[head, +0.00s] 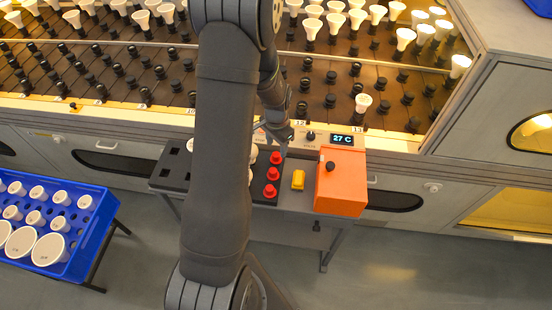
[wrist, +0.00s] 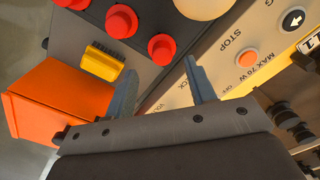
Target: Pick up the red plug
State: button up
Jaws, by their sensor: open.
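Three red plugs stand in a row on a dark tray; the head view shows the far one (head: 277,158), the middle one (head: 272,174) and the near one (head: 269,191). They also show at the top of the wrist view, with one plug (wrist: 161,48) closest to my fingers and the others (wrist: 121,20) (wrist: 73,4) farther up-left. My gripper (wrist: 160,85) is open, with nothing between its fingers. The closest plug appears just beyond the gap between the fingertips, apart from them. In the head view my gripper (head: 282,136) is above the panel, partly hidden by my arm.
A yellow block (head: 298,180) and an orange box (head: 341,182) with a black knob stand right of the plugs. A pale bulb (wrist: 207,4) is near them. A control panel (wrist: 225,75) has an orange button. Behind is a rack of bulbs; a blue crate (head: 85,245) stands left.

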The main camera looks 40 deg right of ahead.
aim_at(276, 154)
notch_tip(276, 154, down, 5)
jog(key=shift+w+f, duration=0.1)
jog(key=shift+w, duration=0.05)
jog(key=c, duration=1)
jog(key=shift+c, duration=0.2)
